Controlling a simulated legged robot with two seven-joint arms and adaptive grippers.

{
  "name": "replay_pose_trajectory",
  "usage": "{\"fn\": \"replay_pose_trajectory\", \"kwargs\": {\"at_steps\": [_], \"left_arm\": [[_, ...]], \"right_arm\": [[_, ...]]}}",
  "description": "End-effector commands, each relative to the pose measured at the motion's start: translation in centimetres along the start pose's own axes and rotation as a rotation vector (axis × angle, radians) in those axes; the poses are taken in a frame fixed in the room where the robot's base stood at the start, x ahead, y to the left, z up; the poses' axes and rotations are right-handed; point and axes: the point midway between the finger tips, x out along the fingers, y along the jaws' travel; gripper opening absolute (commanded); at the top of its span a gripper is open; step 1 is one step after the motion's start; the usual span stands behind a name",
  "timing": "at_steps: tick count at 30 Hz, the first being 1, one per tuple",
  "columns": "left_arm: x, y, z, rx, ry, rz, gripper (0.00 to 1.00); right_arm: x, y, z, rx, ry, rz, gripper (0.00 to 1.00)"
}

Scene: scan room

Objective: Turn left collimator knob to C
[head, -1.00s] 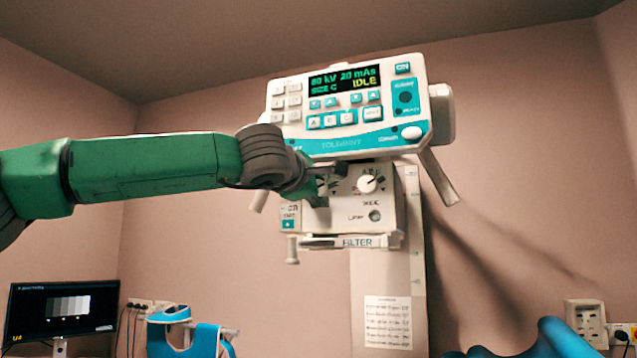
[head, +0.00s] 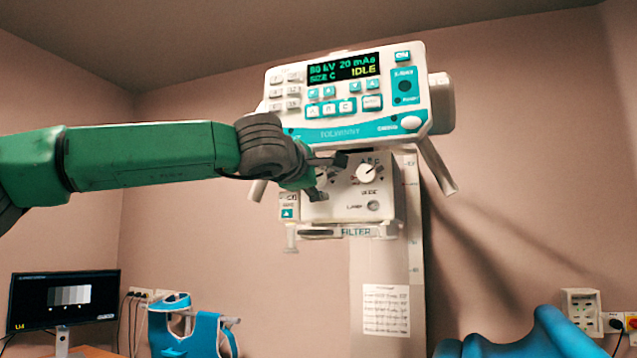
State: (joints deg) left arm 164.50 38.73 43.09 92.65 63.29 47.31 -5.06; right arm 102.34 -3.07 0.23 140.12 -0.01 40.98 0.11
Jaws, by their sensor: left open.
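The collimator box (head: 345,205) hangs under the console, its white front facing me. My left gripper (head: 331,177) is at the left part of this front, fingers open, one above the other. A pale part of the left knob (head: 322,179) shows between the fingers. They cover most of it, so its pointer setting and any contact are unclear. The right knob (head: 367,173) is white with a dark pointer toward the upper right, with small letters above. The console display (head: 343,68) reads 80 kV, 20 mAs, SIZE C, IDLE. My right gripper is out of view.
The console (head: 345,110) with its buttons sits just above my left gripper. A handle bar (head: 436,165) slants down at its right. A FILTER slot (head: 355,232) is below the box. A monitor (head: 65,300) and blue apron (head: 185,328) are low at left.

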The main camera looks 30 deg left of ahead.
Motion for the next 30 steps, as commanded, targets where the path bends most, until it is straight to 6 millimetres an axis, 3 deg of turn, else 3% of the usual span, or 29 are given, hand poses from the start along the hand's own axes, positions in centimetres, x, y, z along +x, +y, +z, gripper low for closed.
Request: {"fn": "replay_pose_trajectory", "kwargs": {"at_steps": [18,30], "left_arm": [[-10.4,-0.3,-0.1,-0.001,-0.002,-0.004,0.52],[-11.5,-0.3,0.0,0.001,0.001,-0.003,0.52]], "right_arm": [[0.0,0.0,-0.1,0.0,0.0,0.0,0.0],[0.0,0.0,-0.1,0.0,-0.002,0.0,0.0]]}}
